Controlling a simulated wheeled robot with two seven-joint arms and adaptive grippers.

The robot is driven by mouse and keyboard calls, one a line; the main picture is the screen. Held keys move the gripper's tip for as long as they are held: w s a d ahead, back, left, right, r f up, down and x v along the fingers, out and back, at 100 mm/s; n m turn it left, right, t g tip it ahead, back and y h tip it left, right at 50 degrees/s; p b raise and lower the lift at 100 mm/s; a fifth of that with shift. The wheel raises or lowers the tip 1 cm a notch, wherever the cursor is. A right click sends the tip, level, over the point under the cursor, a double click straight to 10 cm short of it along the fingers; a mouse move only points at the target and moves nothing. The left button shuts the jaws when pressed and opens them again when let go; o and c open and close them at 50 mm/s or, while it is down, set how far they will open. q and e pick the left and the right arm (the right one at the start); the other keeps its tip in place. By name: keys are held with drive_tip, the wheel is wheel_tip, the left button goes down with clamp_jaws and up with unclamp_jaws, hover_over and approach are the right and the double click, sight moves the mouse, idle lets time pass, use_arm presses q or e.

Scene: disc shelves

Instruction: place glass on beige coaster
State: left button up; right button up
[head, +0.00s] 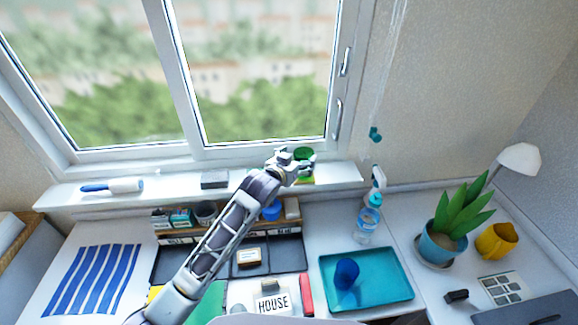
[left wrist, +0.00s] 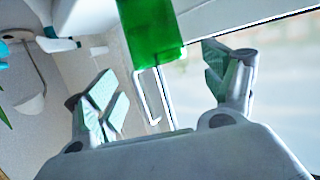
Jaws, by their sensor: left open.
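A green glass (head: 304,154) stands on the white windowsill near the window's right end. It also shows in the left wrist view (left wrist: 152,35), at the top and between the line of the two fingers. My left gripper (head: 291,160) is open, right beside the green glass, with its fingers spread and apart from each other. A second, blue glass (head: 346,274) stands on the teal tray. A small beige square (head: 249,255), which looks like the coaster, lies on the dark mat behind the desk's front items. My arm hides part of the desk. My right gripper does not show.
The teal tray (head: 391,291) lies on the desk's right half. A water bottle (head: 367,222) and spray bottle (head: 378,182) stand behind it. A potted plant (head: 459,212) and yellow mug (head: 497,241) stand at right. A red object (head: 306,295) lies beside the HOUSE block (head: 273,303).

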use_arm(q)
drive_tip(key=v, duration=0.6)
idle(0.7)
drive_tip(key=shift+s, duration=0.15)
idle(0.3)
